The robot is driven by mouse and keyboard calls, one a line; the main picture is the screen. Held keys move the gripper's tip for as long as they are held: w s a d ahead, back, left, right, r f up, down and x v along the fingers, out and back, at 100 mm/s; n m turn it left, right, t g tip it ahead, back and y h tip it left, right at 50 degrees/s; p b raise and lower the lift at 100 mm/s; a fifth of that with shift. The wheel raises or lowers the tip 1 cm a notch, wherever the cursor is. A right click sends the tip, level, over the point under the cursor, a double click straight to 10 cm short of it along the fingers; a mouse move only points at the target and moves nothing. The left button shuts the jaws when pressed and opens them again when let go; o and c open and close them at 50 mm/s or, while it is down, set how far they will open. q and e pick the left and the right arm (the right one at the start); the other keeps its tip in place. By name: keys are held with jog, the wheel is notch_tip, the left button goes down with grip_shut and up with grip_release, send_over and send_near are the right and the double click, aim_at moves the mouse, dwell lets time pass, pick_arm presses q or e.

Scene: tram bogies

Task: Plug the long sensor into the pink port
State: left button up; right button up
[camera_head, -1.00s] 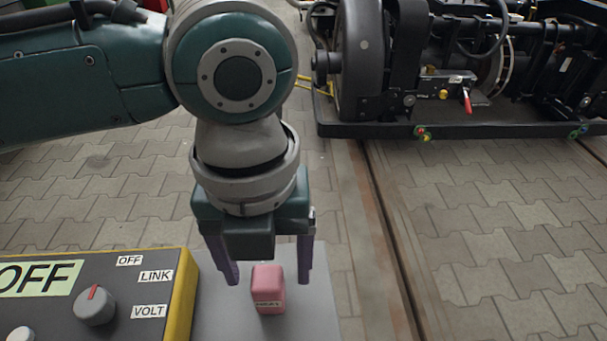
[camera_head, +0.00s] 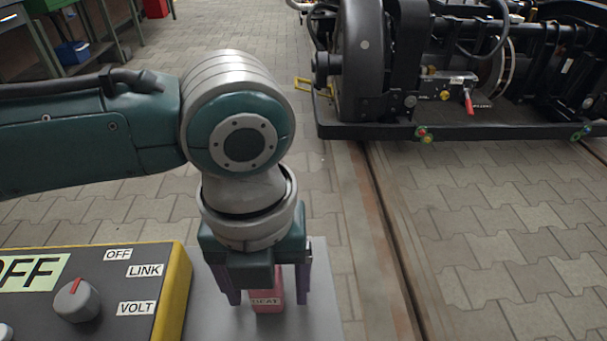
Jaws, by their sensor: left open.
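A pink block (camera_head: 267,303) with a white label, its text hard to read, stands on a grey surface (camera_head: 215,325) at the lower middle. My left gripper (camera_head: 268,297) points down over it. Its two purple fingers are open, one on each side of the block, and its palm hides the block's top. I cannot tell whether the fingers touch it. I cannot tell whether this block is the long sensor, and I cannot make out a pink port. My right gripper is not in view.
A control box (camera_head: 182,300) with a yellow edge, a knob (camera_head: 77,299) and labels OFF, LINK and VOLT stands left of the block. A black bogie (camera_head: 365,125) with small coloured connectors (camera_head: 423,134) is at the upper right. Paved floor (camera_head: 480,240) between is clear.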

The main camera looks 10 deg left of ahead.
pick_arm(q)
grip_shut()
dwell(0.6)
jog(key=shift+r, duration=0.1)
notch_tip(320, 180, up, 20)
jog(key=p, duration=0.8)
